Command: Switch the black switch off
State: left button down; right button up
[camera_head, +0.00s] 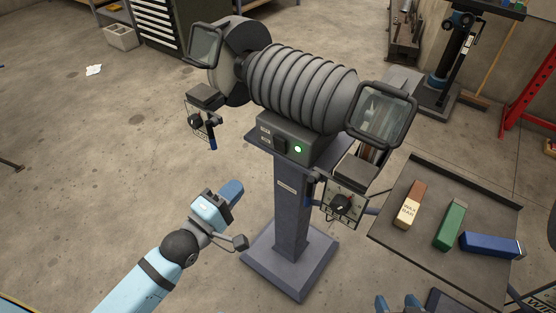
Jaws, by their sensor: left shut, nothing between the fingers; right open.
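The black switch (279,144) is on the front panel of a grey bench grinder (300,85) in the middle of the head view. A green light (298,149) glows beside it. The switch's exact tilt is too small to tell. My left gripper (234,189) is shut and empty, below and left of the switch and apart from it. My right gripper (397,302) shows only its blue fingertips at the bottom edge; they are spread open with nothing between them, well below and right of the switch.
The grinder stands on a pedestal (292,220), with clear eye shields on both sides and dial boxes (342,203) hanging below. A tray (470,195) at right holds a wax bar (410,208), a green bar (450,225) and a blue bar (490,244).

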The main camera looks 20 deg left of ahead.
aim_at(278, 142)
pick_arm(q)
jog(key=shift+w, duration=0.1)
pick_arm(e)
jog(key=shift+a, duration=0.1)
pick_arm(q)
jog(key=b+x, duration=0.1)
jog(key=x, duration=1.3)
jog(key=shift+b, duration=0.3)
pick_arm(e)
jog(key=shift+w+a+f, duration=0.1)
jog(key=shift+f, duration=0.05)
